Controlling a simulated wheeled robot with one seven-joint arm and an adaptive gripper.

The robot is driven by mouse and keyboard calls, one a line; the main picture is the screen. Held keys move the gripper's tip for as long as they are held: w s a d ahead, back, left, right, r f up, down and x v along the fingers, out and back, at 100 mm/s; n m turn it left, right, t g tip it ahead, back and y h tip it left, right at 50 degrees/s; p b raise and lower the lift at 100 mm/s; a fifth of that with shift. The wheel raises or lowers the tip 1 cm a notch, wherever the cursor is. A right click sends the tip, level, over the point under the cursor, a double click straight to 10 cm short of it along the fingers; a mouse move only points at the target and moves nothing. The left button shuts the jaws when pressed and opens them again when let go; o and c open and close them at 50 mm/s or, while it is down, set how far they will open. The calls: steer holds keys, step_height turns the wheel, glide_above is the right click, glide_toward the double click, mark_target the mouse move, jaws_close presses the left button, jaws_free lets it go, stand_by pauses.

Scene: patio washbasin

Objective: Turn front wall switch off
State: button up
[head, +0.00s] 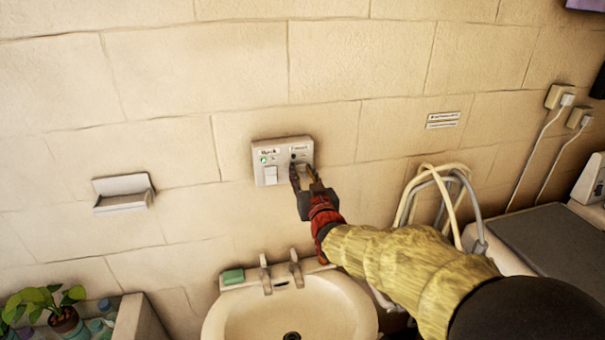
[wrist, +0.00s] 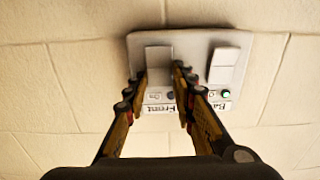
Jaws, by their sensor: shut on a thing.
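A pale two-switch wall plate (head: 259,150) is on the wall above the basin; it shows upside down in the wrist view (wrist: 190,42). In the wrist view the front switch (wrist: 157,56) is at the left, by the label reading "Front" (wrist: 159,109). Its indicator looks dark. The back switch (head: 270,174) has a lit green light and also shows in the wrist view (wrist: 223,65). My gripper (head: 302,171) is at the plate, its fingertips (wrist: 159,72) shut on either side of the front switch. In the head view the fingers mostly hide that switch.
Below is a white washbasin (head: 225,318) with two taps (head: 295,268) and a green soap bar (head: 233,276). A pale hose (head: 405,200) hangs to the right. An empty wall shelf (head: 123,200) is at the left. The wall around the plate is clear.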

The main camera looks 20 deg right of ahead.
jaws_close()
steer(key=b, duration=0.3)
steer(key=shift+f+t, duration=0.3)
steer(key=shift+f, duration=0.05)
steer(key=shift+t+b, duration=0.3)
steer(key=shift+b, duration=0.95)
steer(key=shift+r, duration=0.2)
steer(key=o, duration=0.8)
jaws_free()
steer(key=shift+o, duration=0.7)
steer(key=shift+s, duration=0.15)
steer(key=s+f, duration=0.1)
steer(key=s, duration=1)
steer(key=shift+s+f, duration=0.2)
steer(key=shift+s, duration=0.15)
